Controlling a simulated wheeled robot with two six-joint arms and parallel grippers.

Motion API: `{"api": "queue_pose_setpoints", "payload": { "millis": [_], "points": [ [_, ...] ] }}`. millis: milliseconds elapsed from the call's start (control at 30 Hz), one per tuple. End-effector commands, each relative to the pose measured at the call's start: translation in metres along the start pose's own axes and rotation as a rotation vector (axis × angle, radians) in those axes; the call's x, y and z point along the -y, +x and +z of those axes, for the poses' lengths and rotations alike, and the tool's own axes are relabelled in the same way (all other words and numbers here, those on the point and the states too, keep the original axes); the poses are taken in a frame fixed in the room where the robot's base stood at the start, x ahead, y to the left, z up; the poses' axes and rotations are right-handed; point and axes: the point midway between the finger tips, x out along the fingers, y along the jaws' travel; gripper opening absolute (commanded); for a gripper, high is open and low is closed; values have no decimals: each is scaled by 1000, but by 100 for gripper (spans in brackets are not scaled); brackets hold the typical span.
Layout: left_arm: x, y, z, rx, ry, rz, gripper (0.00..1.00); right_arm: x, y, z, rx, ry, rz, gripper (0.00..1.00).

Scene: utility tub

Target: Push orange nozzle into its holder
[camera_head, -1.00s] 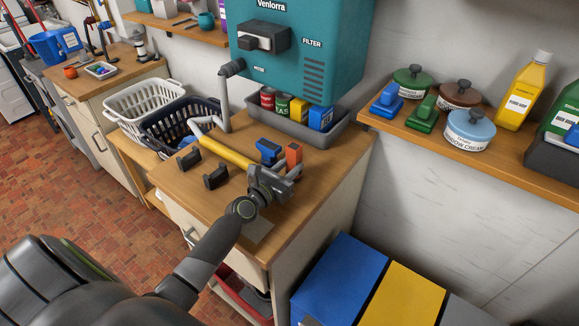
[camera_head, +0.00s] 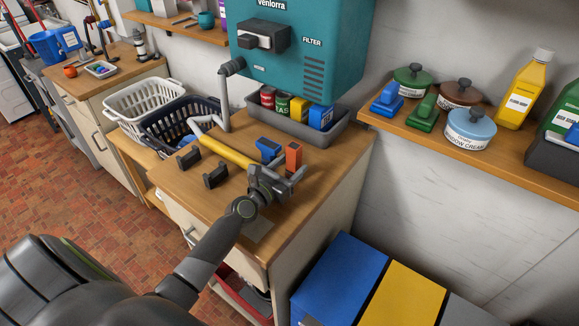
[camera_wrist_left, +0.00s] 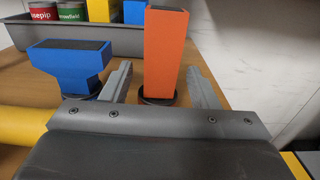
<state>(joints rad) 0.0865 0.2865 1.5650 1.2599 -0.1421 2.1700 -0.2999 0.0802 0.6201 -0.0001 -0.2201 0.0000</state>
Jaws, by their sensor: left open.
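The orange nozzle (camera_head: 293,155) stands upright on the wooden counter near its right side. In the left wrist view the orange nozzle (camera_wrist_left: 164,50) has a dark round base (camera_wrist_left: 158,98) under it; how deep it sits there is unclear. My left gripper (camera_head: 282,172) is open, its fingers pointing at the nozzle from the near side. In the wrist view the two fingers of my left gripper (camera_wrist_left: 160,85) are on either side of the nozzle's lower part, with gaps visible. A blue nozzle (camera_head: 268,150) stands just left of it, also on a dark base. My right gripper is out of view.
A yellow tube (camera_head: 225,154) and two dark brackets (camera_head: 215,174) lie left on the counter (camera_head: 190,200). A grey tray (camera_head: 333,137) with cans and boxes is behind the nozzles. A teal machine (camera_head: 300,45) hangs above. Laundry baskets (camera_head: 180,122) stand left.

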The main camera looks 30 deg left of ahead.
Motion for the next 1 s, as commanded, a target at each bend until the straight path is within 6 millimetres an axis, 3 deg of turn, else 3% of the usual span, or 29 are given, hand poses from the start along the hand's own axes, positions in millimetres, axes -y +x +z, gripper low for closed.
{"api": "queue_pose_setpoints", "payload": {
  "millis": [267,667,1000],
  "points": [
    [0,-13,0,-1,0,0,55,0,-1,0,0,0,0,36],
    [0,-92,-1,-2,1,0,55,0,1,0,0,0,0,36],
    [0,-154,-3,-2,1,0,55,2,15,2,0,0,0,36]
  ]
}}
